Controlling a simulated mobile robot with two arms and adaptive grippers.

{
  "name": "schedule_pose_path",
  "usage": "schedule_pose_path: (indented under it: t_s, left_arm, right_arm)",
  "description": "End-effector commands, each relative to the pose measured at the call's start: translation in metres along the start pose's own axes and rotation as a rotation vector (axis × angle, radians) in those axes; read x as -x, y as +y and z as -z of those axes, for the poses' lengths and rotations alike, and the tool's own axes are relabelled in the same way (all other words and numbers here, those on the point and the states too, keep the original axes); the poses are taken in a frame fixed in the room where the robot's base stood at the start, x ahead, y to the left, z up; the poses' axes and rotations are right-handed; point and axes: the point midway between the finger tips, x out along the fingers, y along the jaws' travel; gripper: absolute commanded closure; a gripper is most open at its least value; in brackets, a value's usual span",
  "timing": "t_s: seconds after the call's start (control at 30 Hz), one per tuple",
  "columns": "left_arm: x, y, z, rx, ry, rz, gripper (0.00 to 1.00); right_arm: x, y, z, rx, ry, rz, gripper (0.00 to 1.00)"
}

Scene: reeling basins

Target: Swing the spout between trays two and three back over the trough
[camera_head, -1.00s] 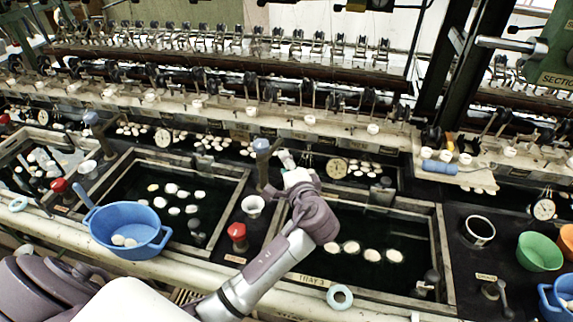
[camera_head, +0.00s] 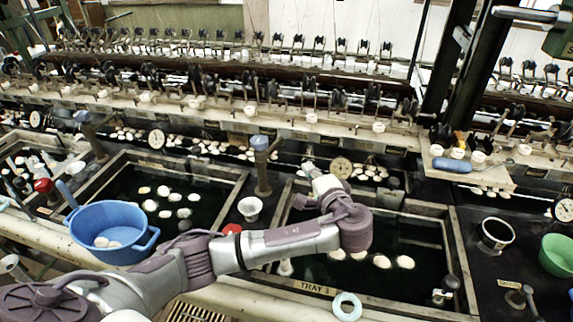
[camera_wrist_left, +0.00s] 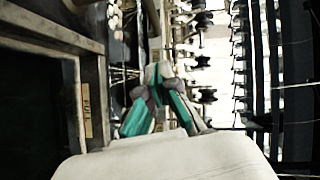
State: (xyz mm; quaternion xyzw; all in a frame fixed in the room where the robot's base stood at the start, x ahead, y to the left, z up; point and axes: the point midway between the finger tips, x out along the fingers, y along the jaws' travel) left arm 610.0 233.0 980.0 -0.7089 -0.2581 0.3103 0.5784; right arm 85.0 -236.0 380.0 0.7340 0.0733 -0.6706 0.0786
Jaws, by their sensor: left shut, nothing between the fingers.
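The spout (camera_head: 262,165) between trays two and three is a grey post with a blue top, standing on the divider between the two trays. Which way its outlet points is hard to tell. The trough (camera_head: 210,147) is the dark strip with pale cocoons behind the trays. My left gripper (camera_head: 308,168) is just right of the spout, over the back left of tray three (camera_head: 440,225), with a visible gap to the post. In the left wrist view, its green-padded fingers (camera_wrist_left: 160,98) are shut and empty. My right gripper is out of view.
Tray two (camera_head: 215,220) holds floating cocoons. A blue basin (camera_head: 85,245) stands at the left. A white cup (camera_head: 250,208) and a red knob (camera_head: 232,229), partly hidden by my arm, are near the spout. A dial gauge (camera_head: 341,167) stands behind tray three.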

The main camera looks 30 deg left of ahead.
Motion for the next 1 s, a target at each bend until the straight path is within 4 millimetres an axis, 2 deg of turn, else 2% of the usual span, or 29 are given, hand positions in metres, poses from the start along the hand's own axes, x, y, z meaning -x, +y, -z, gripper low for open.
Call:
schedule_pose_path:
  t_s: [0.17, 0.6, 0.8, 1.0]
  left_arm:
    - [-0.018, -0.003, -0.001, -0.002, -0.007, 0.007, 1.00]
    - [-0.106, -0.004, -0.005, -0.004, -0.007, 0.005, 1.00]
    - [-0.122, -0.003, -0.024, -0.003, -0.005, 0.004, 1.00]
    - [-0.128, -0.001, -0.029, -0.001, -0.003, 0.003, 1.00]
  right_arm:
    - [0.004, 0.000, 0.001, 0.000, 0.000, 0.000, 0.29]
    - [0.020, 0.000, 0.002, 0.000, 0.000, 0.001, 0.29]
    - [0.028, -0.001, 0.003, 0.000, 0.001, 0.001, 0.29]
    - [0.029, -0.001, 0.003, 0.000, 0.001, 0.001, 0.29]
